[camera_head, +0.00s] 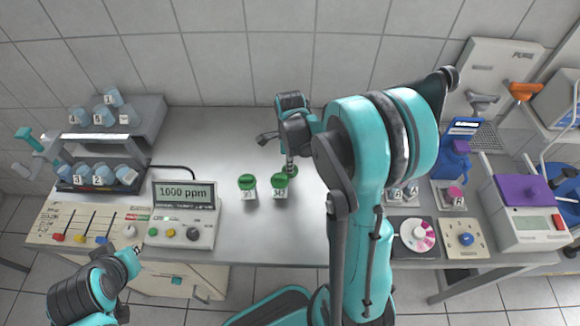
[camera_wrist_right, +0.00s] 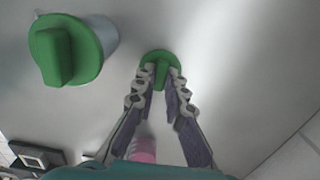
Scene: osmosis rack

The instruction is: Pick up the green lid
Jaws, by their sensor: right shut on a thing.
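A green lid (camera_wrist_right: 160,58) with a raised ridge sits between the fingertips of my right gripper (camera_wrist_right: 160,80) in the right wrist view. The fingers are shut on its ridge. In the head view, my right gripper (camera_head: 290,165) points down at the green lid (camera_head: 291,171), which is at or just above the table; I cannot tell if it touches. Two small labelled containers with green lids stand just in front, one at left (camera_head: 247,182) and one nearer the gripper (camera_head: 280,181). One green-lidded container (camera_wrist_right: 65,50) shows large in the wrist view.
A meter reading 1000 ppm (camera_head: 185,195) stands left of the containers. A rack of numbered blue-capped vessels (camera_head: 105,150) is further left. The white table (camera_head: 215,130) is clear behind the containers.

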